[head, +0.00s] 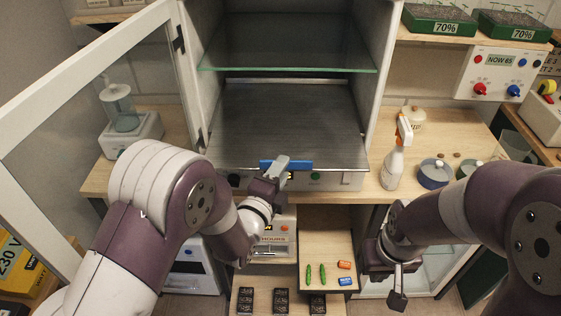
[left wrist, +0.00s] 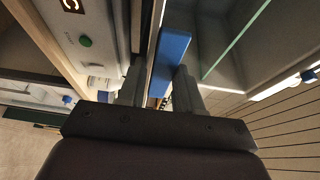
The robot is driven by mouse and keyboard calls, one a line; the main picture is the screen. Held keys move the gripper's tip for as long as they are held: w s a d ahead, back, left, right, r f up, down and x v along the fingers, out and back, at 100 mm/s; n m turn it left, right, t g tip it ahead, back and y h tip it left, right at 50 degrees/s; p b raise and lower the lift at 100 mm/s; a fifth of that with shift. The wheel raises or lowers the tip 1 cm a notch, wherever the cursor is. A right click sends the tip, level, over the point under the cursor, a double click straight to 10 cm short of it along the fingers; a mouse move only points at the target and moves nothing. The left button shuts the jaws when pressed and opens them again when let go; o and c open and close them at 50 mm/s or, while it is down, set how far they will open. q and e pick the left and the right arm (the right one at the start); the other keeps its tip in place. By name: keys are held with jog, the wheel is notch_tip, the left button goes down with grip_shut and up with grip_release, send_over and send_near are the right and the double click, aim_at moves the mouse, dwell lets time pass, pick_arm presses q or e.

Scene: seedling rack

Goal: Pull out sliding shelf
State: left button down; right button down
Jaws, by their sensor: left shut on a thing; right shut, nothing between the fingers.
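The sliding shelf (head: 285,120) is a dark ridged metal tray inside an open white cabinet, below a glass shelf. A blue handle (head: 300,165) sits at the middle of its front edge. My left gripper (head: 276,172) is shut on the blue handle. In the left wrist view the handle (left wrist: 171,55) lies between the fingers of my left gripper (left wrist: 158,90). The shelf's front edge shows just above the control panel. My right gripper (head: 396,285) is shut and empty, low on the right, apart from the shelf.
The glass shelf (head: 290,55) is above the sliding shelf. The cabinet door (head: 85,130) stands open at left. A spray bottle (head: 394,162) and a blue pot (head: 434,174) stand on the right counter. Below is a wooden drawer (head: 329,245) with small items.

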pick_arm(q)
jog(key=s, duration=0.1)
jog(key=s+r, duration=0.1)
jog(key=shift+s, duration=0.4)
pick_arm(e)
jog(key=shift+w+f, duration=0.15)
pick_arm(q)
jog(key=shift+w, duration=0.1)
jog(key=c, duration=0.9)
grip_release()
jog(key=shift+s+f, duration=0.15)
jog(key=shift+s, duration=0.15)
jog(key=shift+f, duration=0.1)
